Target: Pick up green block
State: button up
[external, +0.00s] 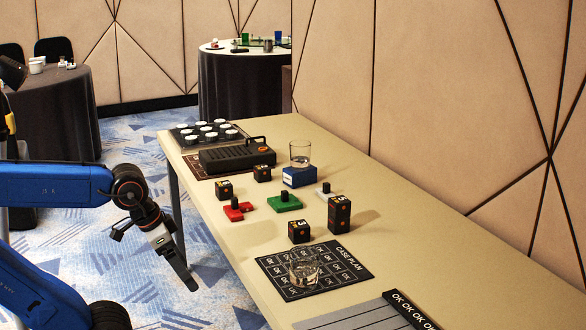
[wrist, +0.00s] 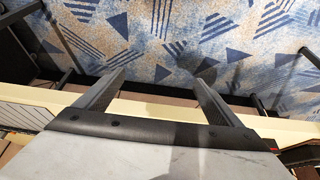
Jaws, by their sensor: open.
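The green block (external: 284,203) is a flat green slab with a dark knob on top. It lies on the long beige table (external: 222,214) in the external view, between a red block and a grey one. My gripper (external: 193,285) hangs off the table's left side, pointing down, well apart from the green block. In the wrist view my gripper (wrist: 160,85) is open and empty, with its two fingers spread over the patterned carpet and the table edge. The green block is not in the wrist view.
A red block (external: 237,210) and several black cubes (external: 299,231) stand close by. A glass (external: 300,153) rests on a blue block (external: 299,177) behind. Another glass (external: 304,268) stands on a black mat (external: 345,266). The table's near left strip is clear.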

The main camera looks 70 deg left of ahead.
notch_tip(320, 180, up, 18)
jog(key=m+g, duration=0.5)
jog(key=m, duration=1.3)
send_over(284, 193)
jog(key=f, duration=0.7)
jog(key=a+f, duration=0.1)
jog(key=f, duration=0.2)
jog(key=shift+w+f, duration=0.1)
jog(key=shift+f, duration=0.2)
jog(key=shift+w+a+f, duration=0.1)
jog(key=shift+f, duration=1.4)
jog(key=shift+w+a+f, duration=0.1)
jog(key=shift+f, duration=1.35)
jog(key=c, duration=1.4)
